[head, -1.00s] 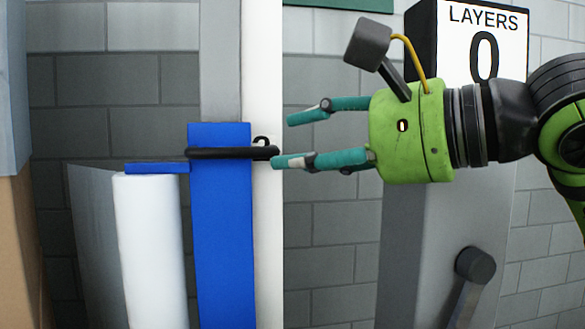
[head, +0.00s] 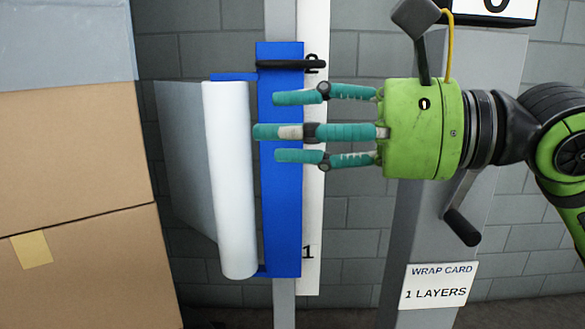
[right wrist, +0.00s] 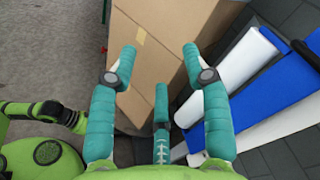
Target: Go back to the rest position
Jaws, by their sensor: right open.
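My right gripper (head: 268,127) comes in from the right in the head view, with its three teal fingers spread and nothing between them. Its fingertips overlap the blue carriage plate (head: 281,215) in the picture, below a black bar (head: 291,64); whether they touch the plate I cannot tell. In the right wrist view the open fingers (right wrist: 160,62) point towards a cardboard box (right wrist: 165,45), with the blue plate (right wrist: 270,90) to their right. My left gripper is not in view.
A white film roll (head: 230,180) hangs beside the plate, with grey film trailing left. Stacked cardboard boxes (head: 80,225) stand at the left. A grey post (head: 415,235) carries a black crank handle (head: 462,227) and a card reading "WRAP CARD 1 LAYERS" (head: 437,285).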

